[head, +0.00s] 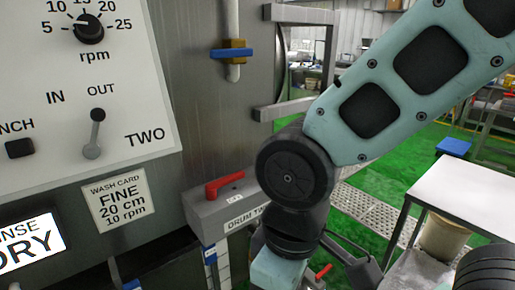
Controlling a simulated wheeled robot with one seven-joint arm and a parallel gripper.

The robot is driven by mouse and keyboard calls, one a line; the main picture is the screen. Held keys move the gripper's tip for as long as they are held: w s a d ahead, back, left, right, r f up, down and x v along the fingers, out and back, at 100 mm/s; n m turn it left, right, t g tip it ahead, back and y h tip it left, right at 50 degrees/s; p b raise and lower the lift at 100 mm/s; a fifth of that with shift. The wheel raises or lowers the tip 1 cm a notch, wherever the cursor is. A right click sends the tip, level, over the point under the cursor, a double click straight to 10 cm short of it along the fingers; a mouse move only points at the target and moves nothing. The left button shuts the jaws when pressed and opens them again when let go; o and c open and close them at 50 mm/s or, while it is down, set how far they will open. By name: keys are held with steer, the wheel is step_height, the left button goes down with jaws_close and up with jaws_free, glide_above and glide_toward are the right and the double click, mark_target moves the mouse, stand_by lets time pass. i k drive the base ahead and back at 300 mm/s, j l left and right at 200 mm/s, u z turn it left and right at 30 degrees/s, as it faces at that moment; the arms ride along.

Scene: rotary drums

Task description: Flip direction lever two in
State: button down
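Direction lever two (95,134) is on the light control panel (50,120) at the left in the head view. It has a black knob above a grey round base. It stands almost upright, leaning slightly right toward the OUT label (101,88). The IN label (55,98) is up and left of it, and the TWO label (145,138) is to its right. My arm comes down from the upper right to the bottom middle, well right of the lever. My gripper's fingers do not show.
An rpm dial (89,29) is above the lever and a black push button (19,148) is to its left. A red handle (224,186) on a grey box and a blue-handled valve (232,53) are right of the panel. A white-topped table (470,195) stands at right.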

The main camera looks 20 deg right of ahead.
mark_target(92, 150)
steer(key=i+l, duration=0.2)
steer(key=l, duration=0.2)
steer(key=i+l, duration=0.2)
steer(key=l, duration=0.2)
steer(key=i+l, duration=0.2)
steer(key=l, duration=0.25)
steer(key=i+l, duration=0.2)
steer(key=l, duration=0.2)
steer(key=i+l, duration=0.2)
steer(key=l, duration=0.2)
steer(key=k+j+u, duration=0.15)
steer(key=u, duration=0.25)
steer(key=k+j+u, duration=0.1)
steer(key=j+u, duration=0.25)
steer(key=k+j+u, duration=0.1)
steer(key=u, duration=0.3)
steer(key=j+u, duration=0.35)
